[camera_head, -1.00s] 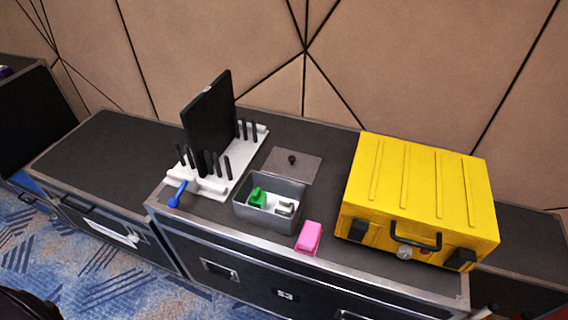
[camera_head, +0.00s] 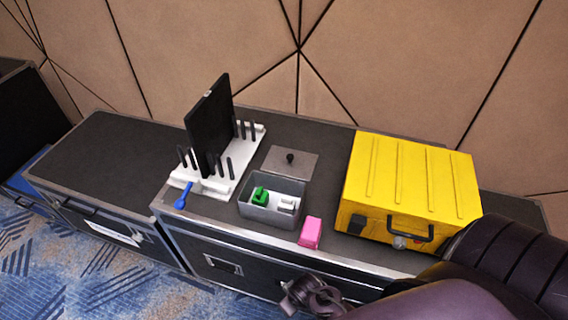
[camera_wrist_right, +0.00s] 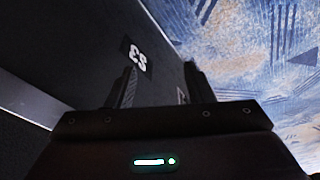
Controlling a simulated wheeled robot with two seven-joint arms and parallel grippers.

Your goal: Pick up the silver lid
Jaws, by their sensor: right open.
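The silver lid (camera_head: 296,164) is a flat grey plate with a small black knob (camera_head: 290,157). It lies on the black case top, just behind the grey box (camera_head: 270,214), which holds a green item (camera_head: 260,196) and a white-grey item (camera_head: 287,205). My right gripper (camera_head: 312,296) is low in front of the case, below the top's front edge and well apart from the lid. In the right wrist view its two fingers (camera_wrist_right: 160,88) are spread and empty, facing the case front and carpet. My left gripper is not in view.
A yellow case (camera_head: 412,190) stands right of the lid. A white rack (camera_head: 215,178) with a black panel (camera_head: 209,125) stands to the left. A pink item (camera_head: 310,232) and a blue tool (camera_head: 182,195) lie near the front edge.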

